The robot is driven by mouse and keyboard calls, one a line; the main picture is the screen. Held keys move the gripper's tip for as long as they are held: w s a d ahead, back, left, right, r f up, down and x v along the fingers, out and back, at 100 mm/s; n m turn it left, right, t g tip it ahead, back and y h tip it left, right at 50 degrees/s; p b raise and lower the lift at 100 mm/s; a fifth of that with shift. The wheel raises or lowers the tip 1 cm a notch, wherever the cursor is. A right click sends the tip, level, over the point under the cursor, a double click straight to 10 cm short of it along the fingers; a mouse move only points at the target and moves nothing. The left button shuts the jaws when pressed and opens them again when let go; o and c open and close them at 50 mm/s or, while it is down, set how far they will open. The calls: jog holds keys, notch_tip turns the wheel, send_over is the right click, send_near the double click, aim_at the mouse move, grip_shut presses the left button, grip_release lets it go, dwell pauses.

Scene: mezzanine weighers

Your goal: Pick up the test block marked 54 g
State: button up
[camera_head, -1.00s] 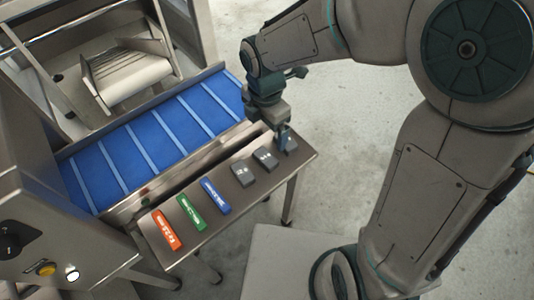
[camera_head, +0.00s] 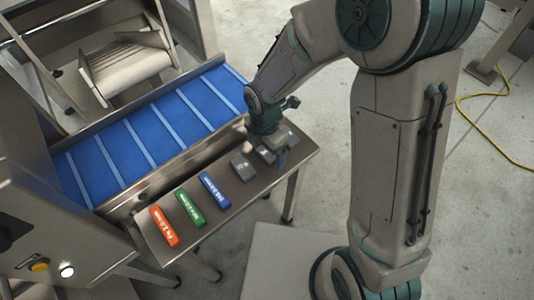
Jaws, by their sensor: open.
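Several small dark grey test blocks lie in a row on the right half of a narrow steel table (camera_head: 215,228). The leftmost grey block (camera_head: 243,167) is in plain view; its mark is too small to read. My gripper (camera_head: 277,158) is open, pointing down over the right part of the row. It hides much of the blocks there. I cannot tell which block is marked 54 g, nor whether the fingers are around or just above a block.
An orange bar (camera_head: 163,226), a green bar (camera_head: 190,207) and a blue bar (camera_head: 215,189) lie on the table's left half. A blue conveyor belt (camera_head: 140,137) with a steel side rail runs just behind the table. Open floor lies to the right.

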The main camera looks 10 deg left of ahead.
jog(key=shift+f, duration=0.45)
jog(key=shift+c, duration=0.3)
jog(key=c, duration=1)
jog(key=shift+r, duration=0.1)
